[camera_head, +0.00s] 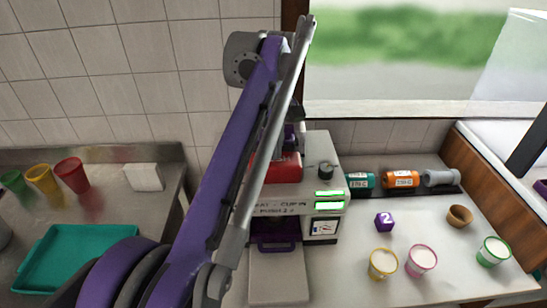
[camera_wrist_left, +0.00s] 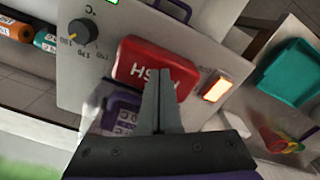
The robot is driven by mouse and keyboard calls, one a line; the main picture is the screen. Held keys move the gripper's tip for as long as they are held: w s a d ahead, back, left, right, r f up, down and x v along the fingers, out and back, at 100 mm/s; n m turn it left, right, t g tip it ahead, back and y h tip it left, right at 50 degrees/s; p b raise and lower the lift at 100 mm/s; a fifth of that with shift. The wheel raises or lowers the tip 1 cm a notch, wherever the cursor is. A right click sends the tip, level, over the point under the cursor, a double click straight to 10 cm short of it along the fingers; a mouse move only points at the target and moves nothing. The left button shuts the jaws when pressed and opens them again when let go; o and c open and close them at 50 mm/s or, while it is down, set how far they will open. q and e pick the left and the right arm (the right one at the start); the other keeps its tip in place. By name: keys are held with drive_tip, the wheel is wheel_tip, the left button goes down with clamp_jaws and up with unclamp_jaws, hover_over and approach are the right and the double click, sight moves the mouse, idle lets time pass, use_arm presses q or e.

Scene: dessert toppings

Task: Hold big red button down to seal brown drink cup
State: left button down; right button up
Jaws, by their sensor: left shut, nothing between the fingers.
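The big red button (camera_head: 284,170) sits on top of the cup sealing machine (camera_head: 325,180). In the left wrist view the button (camera_wrist_left: 150,68) carries white lettering, partly covered by my fingers. My left gripper (camera_wrist_left: 158,78) is shut and empty, with its fingertips over the button's face; I cannot tell if they touch it. In the head view the gripper (camera_head: 291,138) is above and behind the button, partly hidden by my arm. A purple holder (camera_head: 276,236) shows at the machine's front; no drink is visible in it. A small brown cup (camera_head: 460,216) lies tilted on the right counter.
The machine has a black dial (camera_head: 326,170), green displays and a lit orange indicator (camera_wrist_left: 217,88). A teal tray (camera_head: 130,245) lies left.

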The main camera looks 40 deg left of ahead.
sight(276, 164)
use_arm(q)
drive_tip(key=shift+f, duration=0.1)
drive_tip(key=shift+f+b, duration=0.85)
drive_tip(key=shift+f, duration=1)
drive_tip(key=shift+s+d+f, duration=0.1)
drive_tip(key=shift+d+f, duration=0.05)
idle(1.7)
